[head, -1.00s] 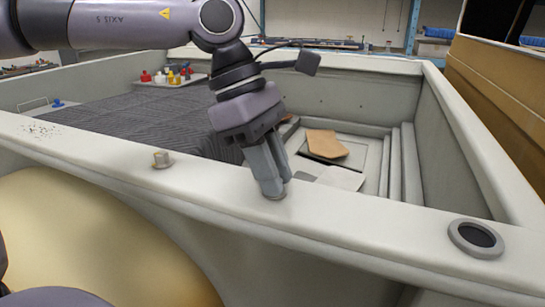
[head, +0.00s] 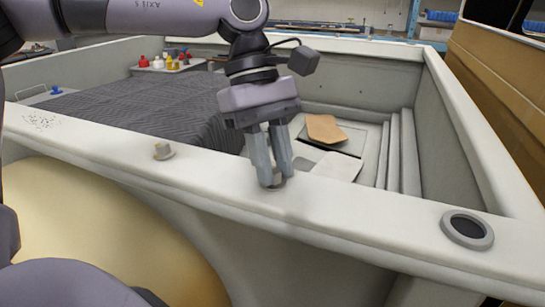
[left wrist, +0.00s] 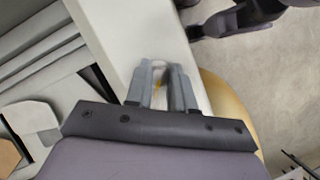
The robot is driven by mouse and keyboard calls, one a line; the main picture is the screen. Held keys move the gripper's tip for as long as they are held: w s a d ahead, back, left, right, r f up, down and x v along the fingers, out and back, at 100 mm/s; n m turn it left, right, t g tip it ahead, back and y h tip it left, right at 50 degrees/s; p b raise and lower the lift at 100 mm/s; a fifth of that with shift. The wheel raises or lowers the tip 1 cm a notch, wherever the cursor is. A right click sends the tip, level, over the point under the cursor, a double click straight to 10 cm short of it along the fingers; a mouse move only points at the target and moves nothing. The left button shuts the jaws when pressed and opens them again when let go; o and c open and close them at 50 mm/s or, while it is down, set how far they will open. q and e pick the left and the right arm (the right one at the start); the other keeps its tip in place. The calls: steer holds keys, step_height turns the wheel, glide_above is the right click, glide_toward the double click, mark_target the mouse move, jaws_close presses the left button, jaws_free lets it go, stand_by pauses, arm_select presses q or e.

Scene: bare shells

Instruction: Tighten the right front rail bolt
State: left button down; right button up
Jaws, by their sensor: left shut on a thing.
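My left gripper (head: 272,184) points down at the pale front rail (head: 350,213), with its fingertips at the rail top. It is shut on the right front rail bolt (head: 278,184), which the fingers mostly hide; only a little of its base shows. In the left wrist view, the two fingers (left wrist: 161,72) close over the rail, with a small yellowish patch between them. My right gripper is in neither view.
A dark round-holed fitting (head: 467,229) sits on the rail at right. Behind the rail are a ribbed dark cover (head: 150,112), a tan panel (head: 325,129) and a tray of small coloured bottles (head: 165,67). A large yellowish rounded form (head: 100,225) lies below the rail.

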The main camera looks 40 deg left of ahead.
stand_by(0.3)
arm_select(q)
steer(key=c, duration=1)
jaws_free()
steer(key=shift+r, duration=0.1)
steer(key=shift+v, duration=3.5)
steer(key=shift+d, duration=0.1)
